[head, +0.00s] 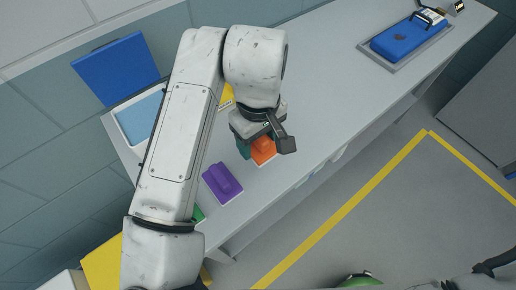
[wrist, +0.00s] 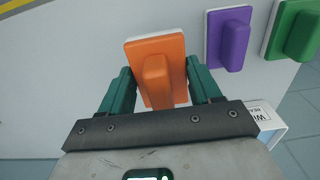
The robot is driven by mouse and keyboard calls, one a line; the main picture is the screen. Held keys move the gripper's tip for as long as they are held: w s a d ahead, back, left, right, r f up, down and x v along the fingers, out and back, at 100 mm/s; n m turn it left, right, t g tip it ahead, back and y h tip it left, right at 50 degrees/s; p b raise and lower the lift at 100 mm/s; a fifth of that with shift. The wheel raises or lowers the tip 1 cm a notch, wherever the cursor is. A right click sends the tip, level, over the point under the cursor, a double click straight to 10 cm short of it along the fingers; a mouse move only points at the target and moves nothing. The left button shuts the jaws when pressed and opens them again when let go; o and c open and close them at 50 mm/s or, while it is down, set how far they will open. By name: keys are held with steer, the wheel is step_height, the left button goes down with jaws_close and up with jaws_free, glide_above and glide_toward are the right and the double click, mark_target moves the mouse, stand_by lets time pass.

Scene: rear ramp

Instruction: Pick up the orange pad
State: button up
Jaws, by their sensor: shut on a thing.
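The orange pad (wrist: 157,58) is a block with a raised grip on a white base. It lies between the two teal fingers of my gripper (wrist: 158,92) in the wrist view. My gripper is shut on it. In the head view the orange pad (head: 264,149) shows below my gripper (head: 256,148), partly hidden by it, over the grey counter. I cannot tell whether the pad is off the counter.
A purple pad (head: 222,182) lies beside it on the grey counter (head: 330,60), and a green pad (wrist: 297,32) lies beyond that. A blue case (head: 408,38) sits on a tray at the far right. A white-rimmed light-blue bin (head: 143,118) stands behind my arm.

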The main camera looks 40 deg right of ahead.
step_height(320, 180, up, 21)
steer(key=shift+r+p, duration=0.15)
steer(key=shift+p, duration=0.3)
